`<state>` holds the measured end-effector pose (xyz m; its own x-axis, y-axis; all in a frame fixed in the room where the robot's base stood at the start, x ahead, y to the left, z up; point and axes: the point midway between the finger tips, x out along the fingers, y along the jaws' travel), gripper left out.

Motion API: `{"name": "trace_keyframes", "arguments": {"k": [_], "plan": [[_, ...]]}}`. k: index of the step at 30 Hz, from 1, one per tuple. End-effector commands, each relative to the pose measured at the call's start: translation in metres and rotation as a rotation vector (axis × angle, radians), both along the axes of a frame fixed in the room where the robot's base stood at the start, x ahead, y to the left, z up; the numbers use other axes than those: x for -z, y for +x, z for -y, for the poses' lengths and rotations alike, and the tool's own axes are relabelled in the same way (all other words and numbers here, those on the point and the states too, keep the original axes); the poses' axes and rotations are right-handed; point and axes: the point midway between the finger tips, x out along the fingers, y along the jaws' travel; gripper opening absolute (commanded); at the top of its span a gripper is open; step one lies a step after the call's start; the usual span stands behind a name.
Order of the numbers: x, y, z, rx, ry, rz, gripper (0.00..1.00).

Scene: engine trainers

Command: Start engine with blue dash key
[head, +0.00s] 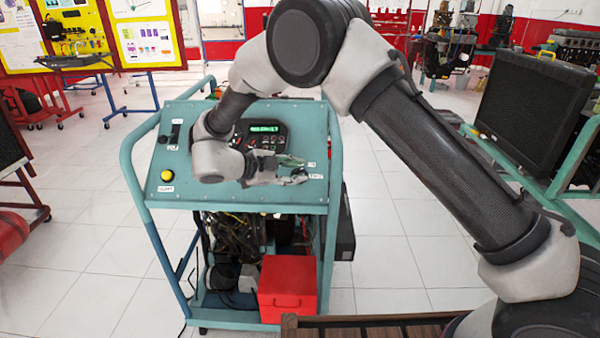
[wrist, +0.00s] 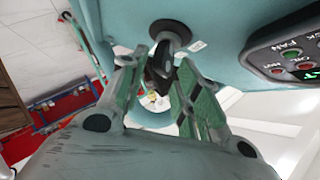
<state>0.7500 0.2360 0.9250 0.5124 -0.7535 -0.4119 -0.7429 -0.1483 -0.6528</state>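The teal-blue dash panel (head: 220,192) tops a wheeled engine stand in the head view. In the wrist view, a dark key (wrist: 160,64) sticks out of a round black switch collar (wrist: 168,36) on the panel. My gripper (wrist: 158,65) is at the key, one green-padded finger on each side. The fingers look apart, with small gaps beside the key; contact is not clear. In the head view, my gripper (head: 292,172) is low over the panel's right side and hides the key.
A control box with a lit green display (head: 264,128) sits mid-panel; its labelled buttons (wrist: 290,58) show at right in the wrist view. A yellow knob (head: 167,175) is at the panel's left. A red box (head: 287,288) stands below. Another stand (head: 530,110) is at right.

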Motion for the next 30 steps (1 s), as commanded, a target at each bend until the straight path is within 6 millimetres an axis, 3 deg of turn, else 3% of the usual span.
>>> {"name": "trace_keyframes", "arguments": {"k": [6,13,26,30], "plan": [[-0.021,-0.026,-0.040,-0.003,0.003,0.001,0.32],[-0.034,-0.043,-0.065,-0.004,0.001,0.000,0.32],[-0.038,-0.045,-0.069,-0.005,0.003,0.001,0.32],[-0.059,-0.015,-0.057,-0.062,0.042,0.046,0.32]]}}
